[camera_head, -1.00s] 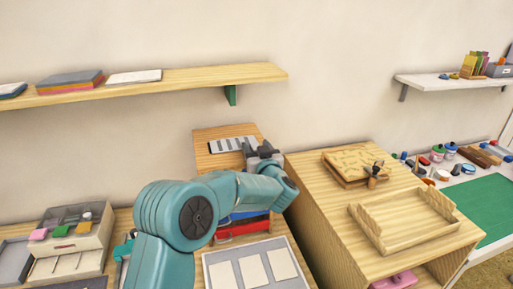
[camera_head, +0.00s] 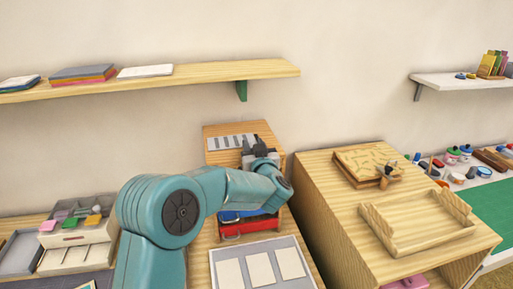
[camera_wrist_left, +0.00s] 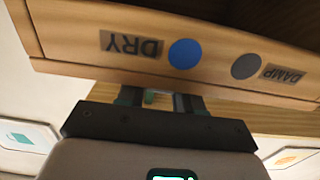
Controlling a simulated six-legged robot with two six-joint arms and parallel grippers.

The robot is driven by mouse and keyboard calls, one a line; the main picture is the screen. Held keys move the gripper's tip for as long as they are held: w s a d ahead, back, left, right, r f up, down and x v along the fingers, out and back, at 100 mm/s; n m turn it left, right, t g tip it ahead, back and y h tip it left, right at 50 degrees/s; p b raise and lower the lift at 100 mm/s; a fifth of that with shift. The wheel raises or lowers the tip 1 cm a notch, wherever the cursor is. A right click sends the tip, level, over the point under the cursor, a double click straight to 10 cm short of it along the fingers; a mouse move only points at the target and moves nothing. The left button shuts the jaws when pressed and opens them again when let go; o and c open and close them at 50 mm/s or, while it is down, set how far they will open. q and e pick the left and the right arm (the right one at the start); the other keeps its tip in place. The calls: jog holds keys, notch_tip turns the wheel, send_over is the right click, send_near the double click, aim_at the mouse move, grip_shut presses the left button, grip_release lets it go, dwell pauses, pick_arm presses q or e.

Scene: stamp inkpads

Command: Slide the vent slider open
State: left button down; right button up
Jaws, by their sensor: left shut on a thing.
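The vent shows as a pale plate with several dark slots (camera_head: 232,141) on an upright wooden board at the back. My left gripper (camera_head: 257,148) is at the right end of this plate, its arm reaching over from the front. In the left wrist view its fingers (camera_wrist_left: 160,100) are shut on a small piece with some green on it, probably the slider's knob. That piece is mostly hidden by the fingers. A wooden face there has a DRY label (camera_wrist_left: 131,45) with a blue dot and a DAMP label (camera_wrist_left: 283,74) with a grey dot. My right gripper is out of view.
A wooden shelf (camera_head: 215,74) hangs above the vent. Red and blue inkpads (camera_head: 240,228) are below the arm. A wooden cabinet (camera_head: 315,190) with an open tray (camera_head: 385,237) stands on the right. A drawer box (camera_head: 80,235) is at left.

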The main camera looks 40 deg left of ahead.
pick_arm(q)
jog(key=c, duration=0.8)
grip_release()
jog(key=shift+s+r, duration=0.1)
jog(key=shift+d, duration=0.1)
jog(key=b+v, duration=0.2)
jog(key=v, duration=1.4)
jog(key=shift+s+b, duration=0.15)
jog(key=shift+b, duration=0.25)
jog(key=shift+s, duration=0.1)
